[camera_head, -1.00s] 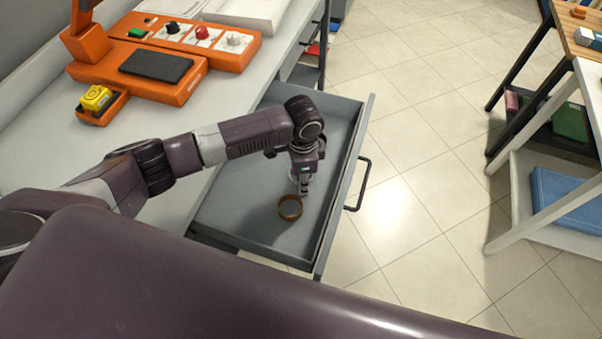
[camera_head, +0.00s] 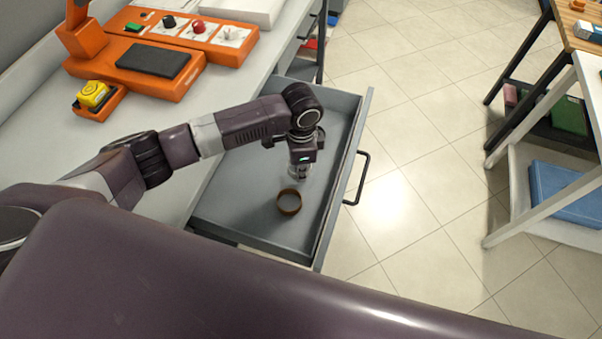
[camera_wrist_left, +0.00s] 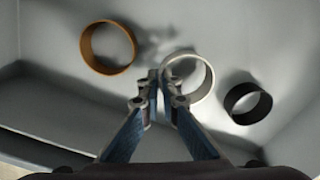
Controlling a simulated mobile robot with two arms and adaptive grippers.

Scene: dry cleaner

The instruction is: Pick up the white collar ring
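The white collar ring (camera_wrist_left: 209,82) is in the left wrist view, inside the grey drawer (camera_head: 248,222). My left gripper (camera_wrist_left: 158,76) has its fingertips almost together at the left side of this ring, with the ring's wall pinched between them. In the head view my left gripper (camera_head: 298,172) is low over the drawer, and the white ring is hard to make out there. I cannot tell for certain whether the ring is clear of the drawer floor. My right gripper is not in view.
A brown ring (camera_head: 289,211) stands in the drawer, also in the left wrist view (camera_wrist_left: 86,58) to the left. A black ring (camera_wrist_left: 265,110) lies to the right. Drawer walls surround them. The counter (camera_head: 60,150) holds an orange device (camera_head: 160,88).

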